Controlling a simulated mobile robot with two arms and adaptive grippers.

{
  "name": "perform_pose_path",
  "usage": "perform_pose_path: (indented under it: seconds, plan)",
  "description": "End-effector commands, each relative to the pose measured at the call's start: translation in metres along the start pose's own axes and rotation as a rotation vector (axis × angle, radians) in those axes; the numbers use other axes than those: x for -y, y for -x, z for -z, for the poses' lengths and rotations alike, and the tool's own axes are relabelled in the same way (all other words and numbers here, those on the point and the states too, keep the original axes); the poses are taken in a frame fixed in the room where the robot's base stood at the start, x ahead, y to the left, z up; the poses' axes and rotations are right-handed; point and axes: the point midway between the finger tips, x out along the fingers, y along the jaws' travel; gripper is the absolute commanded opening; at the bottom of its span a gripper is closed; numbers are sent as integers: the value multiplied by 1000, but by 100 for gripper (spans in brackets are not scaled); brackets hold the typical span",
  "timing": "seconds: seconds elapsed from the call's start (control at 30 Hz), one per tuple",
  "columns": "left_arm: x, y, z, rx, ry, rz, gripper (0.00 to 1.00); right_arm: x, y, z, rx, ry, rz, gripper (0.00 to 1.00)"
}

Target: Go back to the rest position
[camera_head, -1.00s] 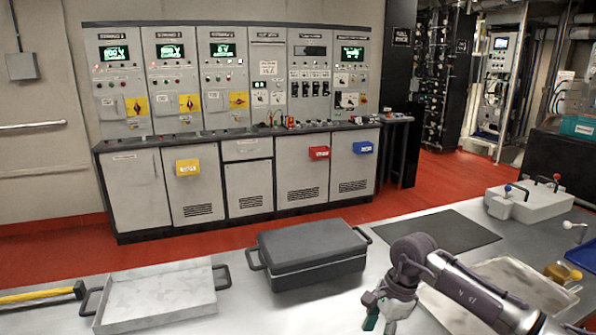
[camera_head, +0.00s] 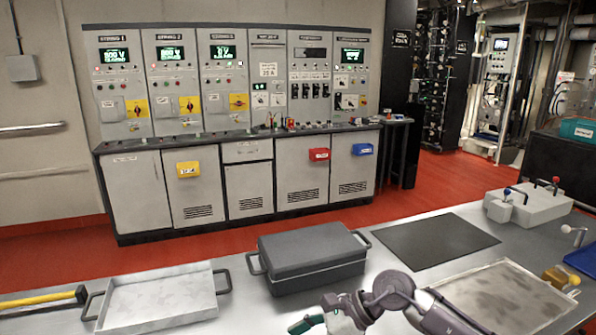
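My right gripper (camera_head: 322,321) is low in the head view, over the front of the metal workbench (camera_head: 255,322). Its arm comes in from the bottom right. Its fingers point to the left and are partly cut off by the bottom edge, so I cannot tell whether they are open or shut. My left gripper and arm are not in view.
On the bench are a grey lidded case (camera_head: 312,255), an open metal tray (camera_head: 160,305), a yellow-handled tool (camera_head: 40,297), a black mat (camera_head: 437,240), a flat metal tray (camera_head: 500,298) and a light grey block (camera_head: 530,207). Control cabinets (camera_head: 235,130) stand behind.

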Motion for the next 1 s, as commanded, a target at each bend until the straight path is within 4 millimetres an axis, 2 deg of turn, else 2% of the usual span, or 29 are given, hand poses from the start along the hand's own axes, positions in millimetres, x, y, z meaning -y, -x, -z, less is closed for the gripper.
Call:
perform_pose_path:
  seconds: [0.03, 0.1, 0.13, 0.2, 0.27, 0.3, 0.37, 0.47, 0.5, 0.57, 0.6, 0.67, 0.7, 0.8, 0.9, 1.0]
  plan:
    - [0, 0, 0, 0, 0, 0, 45, -16, -17, -31, 194, -92, 4, 54]
    - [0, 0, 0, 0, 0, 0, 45, -24, -17, -75, 467, -257, 27, 54]
    - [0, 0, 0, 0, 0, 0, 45, -25, -13, -90, 580, -339, 36, 54]
    - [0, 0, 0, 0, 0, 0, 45, -22, 7, -114, 832, -550, 57, 54]
    - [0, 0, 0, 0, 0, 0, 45, -15, 30, -121, 1036, -752, 77, 54]
    - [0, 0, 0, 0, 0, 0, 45, -8, 46, -118, 1165, -896, 90, 54]
    - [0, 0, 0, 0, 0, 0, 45, 2, 70, -100, 1347, -1123, 117, 54]
    - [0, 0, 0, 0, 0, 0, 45, 12, 101, -45, 1615, -1529, 172, 54]
    - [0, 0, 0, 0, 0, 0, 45, 11, 108, -15, 1709, -1698, 202, 54]
    - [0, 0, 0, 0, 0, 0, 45, 3, 113, 30, 1828, -1943, 252, 54]
    - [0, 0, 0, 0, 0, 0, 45, -7, 113, 60, 1892, -2096, 290, 54]
    - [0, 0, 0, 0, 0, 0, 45, -26, 110, 101, 1971, -2317, 356, 54]
    - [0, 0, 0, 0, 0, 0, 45, -43, 106, 126, -1935, 2366, -387, 54]
    - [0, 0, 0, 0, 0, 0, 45, -87, 95, 175, -1657, 2209, -424, 54]
    - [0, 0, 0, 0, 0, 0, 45, -126, 85, 204, -1461, 2089, -456, 54]
    - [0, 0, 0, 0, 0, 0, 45, -161, 77, 222, -1316, 1995, -482, 54]
